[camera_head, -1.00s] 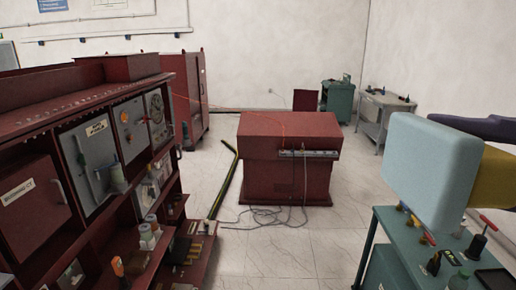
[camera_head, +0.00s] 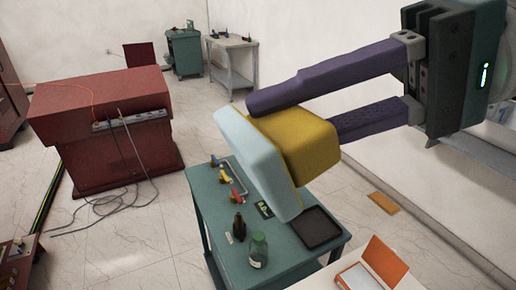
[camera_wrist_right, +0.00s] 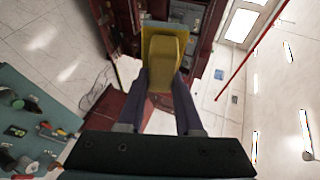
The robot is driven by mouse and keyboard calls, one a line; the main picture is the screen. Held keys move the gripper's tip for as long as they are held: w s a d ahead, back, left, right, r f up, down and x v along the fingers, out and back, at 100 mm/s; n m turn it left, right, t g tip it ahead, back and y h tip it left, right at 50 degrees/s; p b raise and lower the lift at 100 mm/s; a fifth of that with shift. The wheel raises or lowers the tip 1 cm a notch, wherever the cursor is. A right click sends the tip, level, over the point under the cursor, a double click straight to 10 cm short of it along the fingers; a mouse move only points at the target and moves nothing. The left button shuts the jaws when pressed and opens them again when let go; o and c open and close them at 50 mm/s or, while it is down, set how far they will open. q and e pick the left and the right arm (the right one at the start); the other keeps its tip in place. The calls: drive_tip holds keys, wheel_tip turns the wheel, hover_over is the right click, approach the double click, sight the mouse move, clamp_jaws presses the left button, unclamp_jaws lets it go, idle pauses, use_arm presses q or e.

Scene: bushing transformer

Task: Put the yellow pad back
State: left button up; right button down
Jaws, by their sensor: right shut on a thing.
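My right gripper (camera_head: 302,118) reaches in from the right with its two long purple fingers shut on the yellow pad (camera_head: 300,140). The pad is a thick yellow block with a pale blue plate (camera_head: 252,150) on its far face. It is held tilted in the air above the green table. In the right wrist view the yellow pad (camera_wrist_right: 163,62) sits between the fingertips of the right gripper (camera_wrist_right: 163,75). My left gripper is not in view.
The green table (camera_head: 212,205) bears a dark tray (camera_head: 320,229), a glass jar (camera_head: 258,250), a dark bottle (camera_head: 239,227) and tools. An open orange-and-white box (camera_head: 384,262) is at bottom right. A flat orange piece (camera_head: 383,203) lies on the floor. A red cabinet (camera_head: 105,120) stands left.

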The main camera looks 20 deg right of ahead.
drive_tip(key=w+d+f+n+h+b, duration=0.1)
drive_tip(key=d+f+h+b, duration=0.2)
drive_tip(key=f+b, duration=0.7)
drive_tip(key=w+d+f+n+h+b, duration=0.2)
drive_tip(key=f+h+b, duration=0.3)
drive_tip(key=f, duration=1.9)
drive_tip(key=w+d+f+n+h+b, duration=0.1)
drive_tip(key=d+f+h+b, duration=0.3)
drive_tip(key=f+b, duration=1.1)
drive_tip(key=shift+w+d+f, duration=0.3)
drive_tip(key=shift+w+f, duration=0.05)
drive_tip(key=shift+f, duration=0.15)
drive_tip(key=shift+w+d+f, duration=0.3)
drive_tip(key=shift+f, duration=0.2)
wheel_tip(320, 180, down, 4)
drive_tip(key=shift+f+b, duration=0.2)
drive_tip(key=shift+b, duration=0.3)
drive_tip(key=shift+c, duration=0.7)
unclamp_jaws()
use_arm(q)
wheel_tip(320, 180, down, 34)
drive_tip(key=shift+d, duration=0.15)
use_arm(e)
drive_tip(key=shift+r, duration=0.15)
